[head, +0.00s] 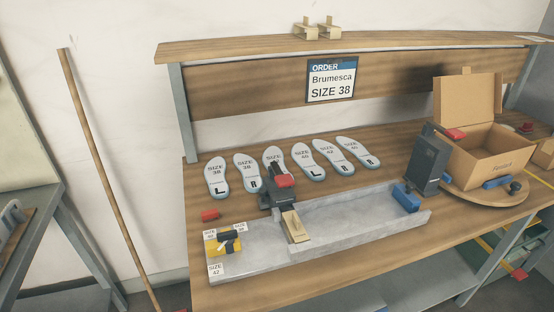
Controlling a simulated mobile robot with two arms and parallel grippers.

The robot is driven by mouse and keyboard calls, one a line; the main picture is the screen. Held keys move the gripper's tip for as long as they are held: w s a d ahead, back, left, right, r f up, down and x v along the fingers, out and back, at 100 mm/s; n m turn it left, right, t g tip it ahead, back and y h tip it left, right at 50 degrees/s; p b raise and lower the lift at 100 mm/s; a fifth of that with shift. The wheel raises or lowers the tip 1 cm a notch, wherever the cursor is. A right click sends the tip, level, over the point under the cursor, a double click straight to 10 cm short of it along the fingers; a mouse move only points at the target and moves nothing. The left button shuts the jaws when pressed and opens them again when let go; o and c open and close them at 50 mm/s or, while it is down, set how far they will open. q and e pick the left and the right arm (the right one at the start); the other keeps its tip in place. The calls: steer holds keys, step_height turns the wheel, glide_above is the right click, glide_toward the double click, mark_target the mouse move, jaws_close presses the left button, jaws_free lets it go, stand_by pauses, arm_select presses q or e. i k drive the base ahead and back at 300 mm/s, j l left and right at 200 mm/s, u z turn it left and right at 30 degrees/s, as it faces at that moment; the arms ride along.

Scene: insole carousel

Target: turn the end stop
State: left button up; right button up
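The end stop looks to be the yellow block with a black top and a small white mark (226,244), at the left end of the grey channel (350,228) on the bench. Small white size labels (215,269) surround it; the front one reads SIZE 42, and the two behind are too small to read surely. I cannot tell which label the end stop points to. Neither of my grippers is in view.
A dark fixture (270,200) with a red top and a brass-coloured plate (295,226) stands at the channel. Several insoles (308,161) lie behind it. A red block (210,215) lies near the end stop. An open carton (482,155) and dark upright box (425,163) stand right.

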mark_target(227, 241)
steer(key=i+l, duration=0.85)
steer(key=l, duration=0.05)
